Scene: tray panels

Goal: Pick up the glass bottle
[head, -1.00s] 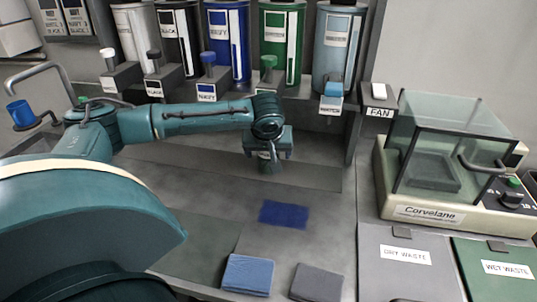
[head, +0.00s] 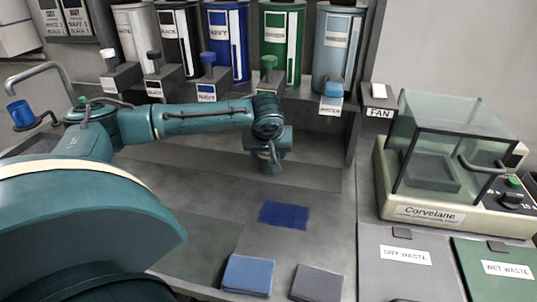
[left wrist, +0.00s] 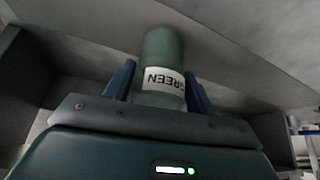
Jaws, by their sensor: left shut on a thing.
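The glass bottle (left wrist: 163,48) is a greenish cylinder in the left wrist view, with a white label that reads GREEN. It stands between the two blue fingers of my left gripper (left wrist: 158,88), which is shut on it. In the head view my left gripper (head: 271,160) points down over the grey worktop, in front of the dispenser row. There the gripper mostly hides the bottle, so I cannot tell whether its base touches the worktop. My right gripper is not in view.
Several coloured dispensers (head: 281,45) stand along the back. A blue patch (head: 284,215), a folded blue cloth (head: 248,275) and a grey cloth (head: 317,283) lie in front. A clear-lidded machine (head: 440,208) and waste lids (head: 405,262) are at right.

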